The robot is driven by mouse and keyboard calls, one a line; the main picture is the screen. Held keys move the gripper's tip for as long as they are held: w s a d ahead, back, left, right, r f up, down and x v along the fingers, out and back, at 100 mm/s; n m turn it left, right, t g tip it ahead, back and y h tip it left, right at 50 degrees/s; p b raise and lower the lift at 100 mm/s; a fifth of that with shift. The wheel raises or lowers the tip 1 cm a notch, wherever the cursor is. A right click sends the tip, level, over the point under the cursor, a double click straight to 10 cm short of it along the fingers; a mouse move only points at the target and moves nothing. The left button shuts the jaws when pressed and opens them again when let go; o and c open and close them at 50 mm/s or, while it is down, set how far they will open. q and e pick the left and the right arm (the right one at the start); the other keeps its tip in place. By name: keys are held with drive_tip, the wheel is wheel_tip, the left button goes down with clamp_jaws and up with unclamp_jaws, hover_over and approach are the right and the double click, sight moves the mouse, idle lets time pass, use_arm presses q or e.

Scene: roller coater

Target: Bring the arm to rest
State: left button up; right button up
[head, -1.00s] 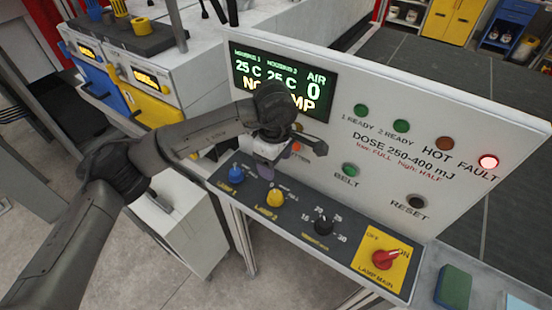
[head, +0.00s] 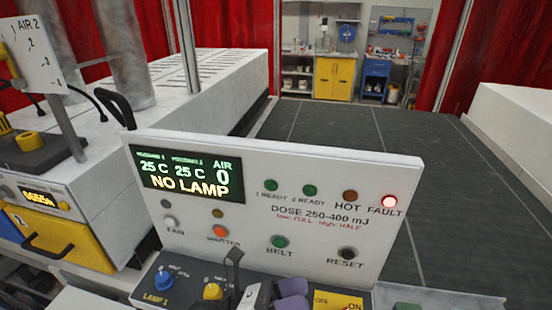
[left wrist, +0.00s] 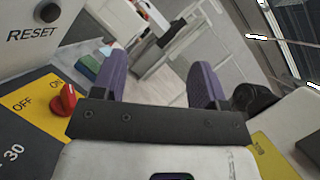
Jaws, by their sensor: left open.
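My left gripper (head: 292,296) shows at the bottom of the head view, in front of the sloping control panel's lower ledge. Its two purple fingers are apart, with nothing between them in the left wrist view (left wrist: 158,75). In the left wrist view the red lamp main knob (left wrist: 66,99) on its yellow plate (left wrist: 40,98) is beside the gripper on the left, apart from the fingers. In the head view the gripper hides part of the ledge, and only the top of the yellow plate (head: 338,300) shows. My right gripper is not in view.
The upright panel (head: 330,245) has a display (head: 190,175) reading NO LAMP and a lit red fault light (head: 389,202). Blue (head: 165,280) and yellow (head: 213,291) knobs are on the ledge. A dark conveyor belt (head: 370,145) runs behind. A yellow-fronted unit (head: 60,240) stands left.

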use_arm(q)
drive_tip(key=a+f+n+t+y, duration=0.7)
drive_tip(key=a+n+y, duration=0.25)
drive_tip(key=n, duration=0.75)
drive_tip(key=a+f+n+t+y, duration=0.7)
drive_tip(key=a+n+y, duration=0.25)
drive_tip(key=n, duration=0.85)
drive_tip(key=s+a+f+n+g+y, duration=0.1)
drive_tip(key=s+a+f+n+g, duration=0.25)
drive_tip(key=s+f+g, duration=0.55)
drive_tip(key=s+a+f+n+g+y, duration=0.1)
drive_tip(key=s+a+f+n+g, duration=0.2)
drive_tip(key=s+f, duration=0.75)
drive_tip(key=s+r+p, duration=0.2)
drive_tip(key=r+p, duration=1)
drive_tip(key=r, duration=0.2)
drive_tip(key=s+r+n+g+p, duration=0.1)
drive_tip(key=s+r+p, duration=0.1)
drive_tip(key=r+p, duration=1)
wheel_tip(320, 180, up, 2)
drive_tip(key=shift+d+r+p, duration=0.1)
drive_tip(key=shift+d+p, duration=0.15)
drive_tip(key=shift+p, duration=0.1)
drive_tip(key=shift+s, duration=0.1)
